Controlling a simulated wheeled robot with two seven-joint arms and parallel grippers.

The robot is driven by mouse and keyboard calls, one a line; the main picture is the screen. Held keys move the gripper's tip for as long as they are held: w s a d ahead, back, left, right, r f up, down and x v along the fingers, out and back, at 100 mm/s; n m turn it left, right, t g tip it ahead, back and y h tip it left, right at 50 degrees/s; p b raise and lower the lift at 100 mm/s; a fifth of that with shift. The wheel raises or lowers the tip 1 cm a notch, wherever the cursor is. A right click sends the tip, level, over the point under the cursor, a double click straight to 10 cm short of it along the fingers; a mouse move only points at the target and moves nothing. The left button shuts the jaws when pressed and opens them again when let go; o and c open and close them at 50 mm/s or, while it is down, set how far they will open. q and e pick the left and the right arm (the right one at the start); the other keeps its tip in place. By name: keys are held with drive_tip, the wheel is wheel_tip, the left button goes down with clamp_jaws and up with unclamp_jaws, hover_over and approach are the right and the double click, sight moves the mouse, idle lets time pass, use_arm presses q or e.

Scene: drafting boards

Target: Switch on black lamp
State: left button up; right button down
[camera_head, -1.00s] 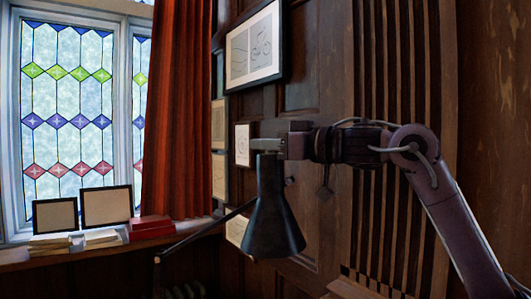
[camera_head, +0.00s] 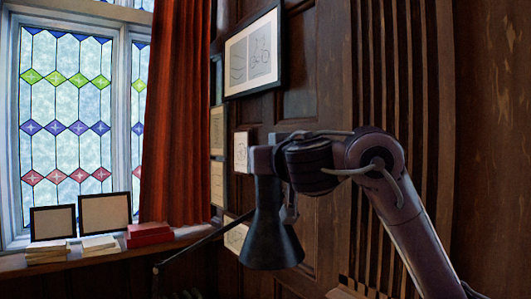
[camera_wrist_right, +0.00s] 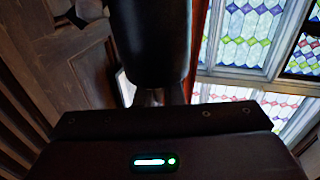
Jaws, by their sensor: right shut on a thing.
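The black lamp (camera_head: 268,238) hangs its cone-shaped shade in the middle of the head view, on a thin dark arm (camera_head: 195,240) that runs down to the left. My right gripper (camera_head: 264,160) is at the narrow top of the shade, its arm coming in from the right. In the right wrist view the dark cylinder of the lamp (camera_wrist_right: 150,40) fills the top middle. My right fingertips (camera_wrist_right: 160,97) are shut on the lamp's top; the exact grip is mostly hidden. I cannot make out a switch or any light from the shade. My left gripper is not in view.
A windowsill (camera_head: 100,254) on the left holds two framed pictures (camera_head: 105,213), paper stacks and red boxes (camera_head: 148,234). A red curtain (camera_head: 175,120) hangs beside the stained-glass window (camera_head: 65,120). Framed drawings (camera_head: 253,53) hang on the panelled wall behind the lamp.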

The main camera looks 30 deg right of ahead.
idle(0.5)
drive_tip(key=c, duration=1.5)
unclamp_jaws()
drive_tip(key=shift+d, duration=0.1)
drive_tip(key=shift+c, duration=0.2)
drive_tip(key=shift+s, duration=0.5)
drive_tip(key=shift+s+a+r, duration=0.15)
drive_tip(key=shift+s, duration=0.4)
drive_tip(key=shift+s+a+r, duration=0.1)
drive_tip(key=shift+s, duration=0.4)
drive_tip(key=shift+s+a+f, duration=0.1)
drive_tip(key=shift+s+a, duration=0.05)
drive_tip(key=shift+s, duration=0.6)
drive_tip(key=shift+s+a+f, duration=0.1)
drive_tip(key=shift+s+f, duration=0.05)
drive_tip(key=shift+s, duration=0.6)
drive_tip(key=shift+s+a+f, duration=0.1)
drive_tip(key=shift+s+a, duration=0.05)
drive_tip(key=shift+s, duration=0.6)
